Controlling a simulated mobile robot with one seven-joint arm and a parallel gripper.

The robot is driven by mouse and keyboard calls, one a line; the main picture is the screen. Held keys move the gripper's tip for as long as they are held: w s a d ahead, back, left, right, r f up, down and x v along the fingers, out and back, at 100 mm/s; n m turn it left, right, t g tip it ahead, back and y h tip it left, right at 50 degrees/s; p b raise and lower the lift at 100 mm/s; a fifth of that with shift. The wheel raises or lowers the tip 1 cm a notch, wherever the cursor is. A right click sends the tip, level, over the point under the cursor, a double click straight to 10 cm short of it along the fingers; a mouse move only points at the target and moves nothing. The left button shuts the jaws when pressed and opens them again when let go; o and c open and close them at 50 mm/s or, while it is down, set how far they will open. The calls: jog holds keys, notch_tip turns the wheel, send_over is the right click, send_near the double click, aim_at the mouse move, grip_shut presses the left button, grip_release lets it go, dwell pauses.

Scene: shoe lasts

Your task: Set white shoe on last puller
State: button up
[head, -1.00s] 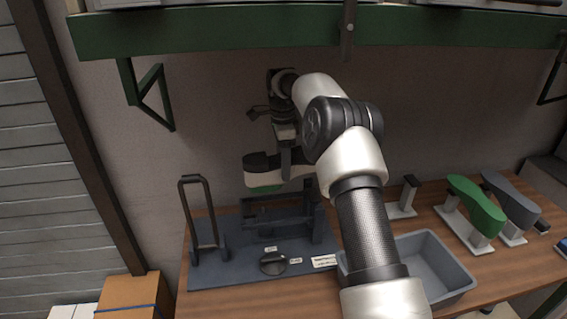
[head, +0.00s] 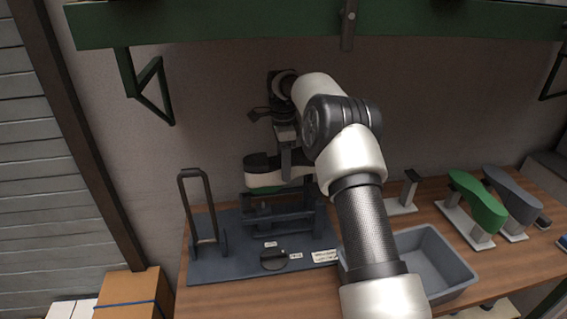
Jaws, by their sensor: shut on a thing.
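The white shoe (head: 268,176) has a dark top and a green strip along its underside. It hangs roughly level, with its length running left to right. My gripper (head: 287,165) is shut on it from above, one finger showing against its near side. The last puller (head: 225,262) is a dark blue-grey base with a raised frame (head: 282,214) and a tall handle loop (head: 196,205) at its left. The shoe is just over the frame; I cannot tell whether they touch. My arm hides the shoe's right end and part of the frame.
A grey bin (head: 440,262) stands right of the puller. A bare stand (head: 405,192), a green last (head: 477,202) and a grey last (head: 512,196) stand further right. A green shelf (head: 220,32) hangs above. A cardboard box (head: 130,297) sits at lower left.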

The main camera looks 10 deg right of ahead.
jog(key=shift+f+b, duration=0.7)
jog(key=shift+f, duration=0.75)
jog(key=shift+r+p, duration=0.15)
jog(key=shift+p, duration=0.5)
jog(key=shift+g+p, duration=0.4)
jog(key=shift+p, duration=0.55)
jog(key=shift+w+f, duration=0.2)
jog(key=shift+f, duration=0.1)
jog(key=shift+w+f, duration=0.15)
jog(key=shift+f, duration=0.1)
jog(key=shift+f, duration=0.45)
jog(key=shift+f, duration=0.35)
